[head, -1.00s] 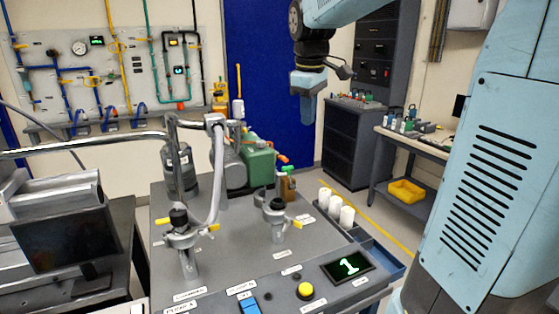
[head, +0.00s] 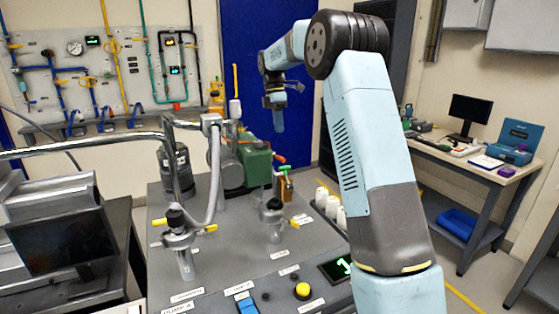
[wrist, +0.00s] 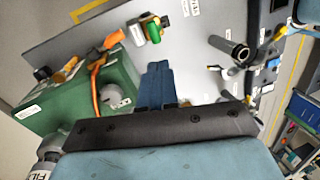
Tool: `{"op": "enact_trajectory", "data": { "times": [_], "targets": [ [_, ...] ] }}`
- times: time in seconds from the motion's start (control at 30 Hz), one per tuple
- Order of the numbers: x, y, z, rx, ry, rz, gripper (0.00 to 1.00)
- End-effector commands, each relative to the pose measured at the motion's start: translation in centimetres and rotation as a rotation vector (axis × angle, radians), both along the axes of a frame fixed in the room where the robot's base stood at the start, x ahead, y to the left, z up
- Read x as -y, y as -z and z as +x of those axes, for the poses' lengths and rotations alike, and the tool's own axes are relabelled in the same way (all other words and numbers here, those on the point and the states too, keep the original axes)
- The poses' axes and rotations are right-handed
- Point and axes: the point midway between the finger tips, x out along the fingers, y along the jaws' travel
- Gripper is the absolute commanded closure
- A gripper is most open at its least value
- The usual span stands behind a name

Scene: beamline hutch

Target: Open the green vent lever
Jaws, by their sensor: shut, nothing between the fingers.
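The green vent lever (head: 285,169) sits on top of a small brown-orange body (head: 285,187) at the back of the grey bench, right of the green pump. In the wrist view a green lever (wrist: 153,32) shows just beyond my fingertips, at the upper middle. My gripper (head: 279,126) points down above and behind the lever in the head view, apart from it. Its blue fingers (wrist: 157,68) are together and empty. The lever's lower mount is partly hidden in both views.
The green pump (head: 257,166) with an orange lever (wrist: 113,39) stands close to the left of my fingers. A chrome pipe (head: 85,142) crosses the left.

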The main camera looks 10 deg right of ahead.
Motion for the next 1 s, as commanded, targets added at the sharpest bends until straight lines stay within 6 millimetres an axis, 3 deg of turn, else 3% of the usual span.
{"op": "enact_trajectory", "data": {
  "times": [0.1,0.3,0.77,1.0],
  "targets": [
    [0.1,2.0,1.9,-0.039,-0.066,0.019,1.00],
    [0.2,3.6,3.3,-0.073,-0.132,0.039,1.00],
    [0.2,3.9,3.4,-0.079,-0.143,0.042,1.00],
    [0.3,6.3,2.7,-0.081,-0.143,0.042,1.00]
  ]
}}
